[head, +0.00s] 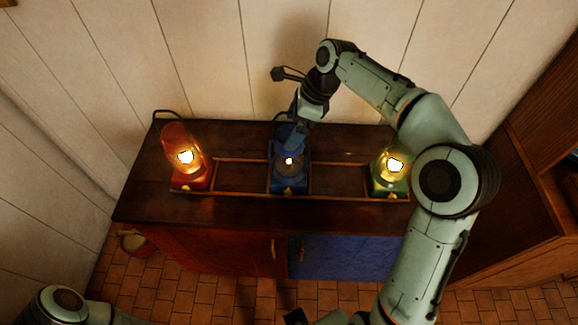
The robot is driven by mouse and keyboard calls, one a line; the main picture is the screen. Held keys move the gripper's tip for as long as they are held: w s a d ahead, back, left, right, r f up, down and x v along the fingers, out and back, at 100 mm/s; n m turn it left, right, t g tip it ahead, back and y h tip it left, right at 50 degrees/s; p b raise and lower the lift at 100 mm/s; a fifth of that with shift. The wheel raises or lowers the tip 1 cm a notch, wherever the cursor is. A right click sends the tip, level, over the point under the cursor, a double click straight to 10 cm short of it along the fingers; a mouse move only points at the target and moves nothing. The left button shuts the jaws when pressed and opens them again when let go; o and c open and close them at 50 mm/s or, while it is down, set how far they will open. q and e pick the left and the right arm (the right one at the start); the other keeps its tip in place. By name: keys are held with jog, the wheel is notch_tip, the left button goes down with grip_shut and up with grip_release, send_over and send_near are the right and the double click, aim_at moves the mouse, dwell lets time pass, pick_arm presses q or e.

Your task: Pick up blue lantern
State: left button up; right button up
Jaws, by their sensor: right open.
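The blue lantern (289,178) stands upright, its flame lit, in the middle of a low wooden rack on the cabinet top. My right gripper (293,124) reaches down from above and behind to the lantern's top. It is open, with its jaws at the upper part of the lantern. The gripper partly hides that upper part, and I cannot tell whether the fingers touch it.
A lit red lantern (184,165) stands at the rack's left end and a lit green lantern (391,177) at its right end, close to my right arm. The cabinet (235,129) has red and blue doors. A plank wall (205,60) rises behind it.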

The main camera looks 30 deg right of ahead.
jog(key=shift+a+f, duration=0.1)
jog(key=shift+f, duration=0.2)
jog(key=shift+w, duration=0.1)
grip_shut()
jog(key=shift+r, duration=0.15)
